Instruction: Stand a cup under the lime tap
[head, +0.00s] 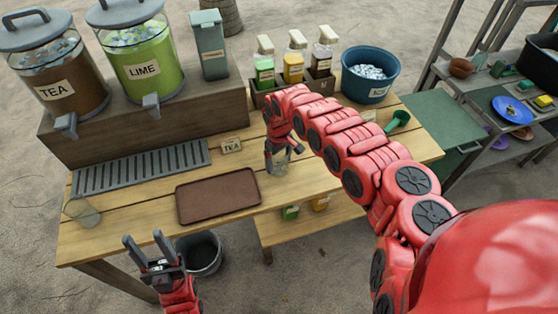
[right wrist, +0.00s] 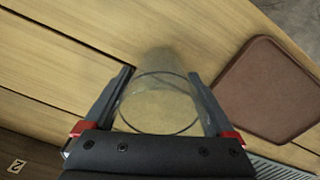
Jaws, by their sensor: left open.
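The lime dispenser (head: 150,72) holds green liquid; its grey tap (head: 151,104) points forward above the slotted drip grate (head: 145,168). A clear cup (head: 280,168) is at the right of the brown tray, partly hidden by my right gripper (head: 278,150). In the right wrist view the cup (right wrist: 158,108) is between the two fingers, which appear to touch its sides. I cannot tell whether its base is on the table. My left gripper (head: 146,240) is open and empty in front of the table.
The tea dispenser (head: 52,75) stands left of the lime one. A brown tray (head: 218,195) lies before the grate, with a TEA sign (head: 231,146) behind it. Bottles (head: 293,65), a blue ice tub (head: 370,75) and a green scoop (head: 398,121) are at the back right.

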